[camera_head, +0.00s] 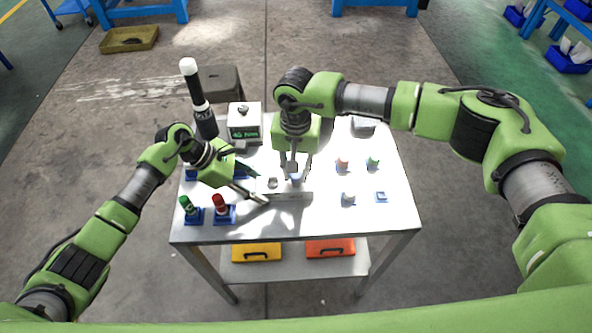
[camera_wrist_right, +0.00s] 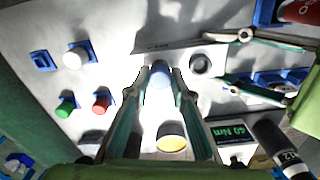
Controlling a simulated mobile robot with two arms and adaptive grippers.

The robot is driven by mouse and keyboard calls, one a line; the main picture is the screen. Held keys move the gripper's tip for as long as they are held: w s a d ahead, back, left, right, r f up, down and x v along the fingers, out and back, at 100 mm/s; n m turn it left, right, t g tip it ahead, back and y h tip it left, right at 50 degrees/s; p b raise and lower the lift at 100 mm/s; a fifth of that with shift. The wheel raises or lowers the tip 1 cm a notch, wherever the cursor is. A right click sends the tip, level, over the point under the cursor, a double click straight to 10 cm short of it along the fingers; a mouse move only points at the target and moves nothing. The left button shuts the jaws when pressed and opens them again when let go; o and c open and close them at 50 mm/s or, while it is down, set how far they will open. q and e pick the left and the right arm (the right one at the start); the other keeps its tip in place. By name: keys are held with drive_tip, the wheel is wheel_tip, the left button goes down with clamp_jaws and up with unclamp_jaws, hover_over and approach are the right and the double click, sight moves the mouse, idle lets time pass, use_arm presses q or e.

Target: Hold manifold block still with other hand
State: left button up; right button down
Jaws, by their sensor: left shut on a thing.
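The manifold block (camera_head: 268,186) is a pale bar lying on the white table, with an open round port (camera_wrist_right: 200,64) on its top. My left gripper (camera_head: 258,187) reaches in from the left, shut on the block's left end. In the right wrist view its fingers (camera_wrist_right: 250,65) lie along both sides of that end. My right gripper (camera_head: 293,172) points down over the block. In the right wrist view its fingertips (camera_wrist_right: 160,82) flank a pale blue-white plug (camera_wrist_right: 159,76) at the block; whether they press on it is unclear. The gripper partly hides the plug.
Green (camera_head: 187,206) and red (camera_head: 219,205) bottles stand front left. A meter box (camera_head: 244,123) and a tall black-and-white tool (camera_head: 196,95) stand behind. Small caps in blue holders, red (camera_head: 343,163), green (camera_head: 374,161) and white (camera_head: 348,198), sit right.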

drive_tip(key=m, duration=0.3)
drive_tip(key=shift+m, duration=1.1)
drive_tip(key=shift+m, duration=1)
drive_tip(key=m, duration=0.3)
drive_tip(key=shift+m, duration=0.4)
drive_tip(key=m, duration=0.4)
drive_tip(key=shift+m, duration=0.3)
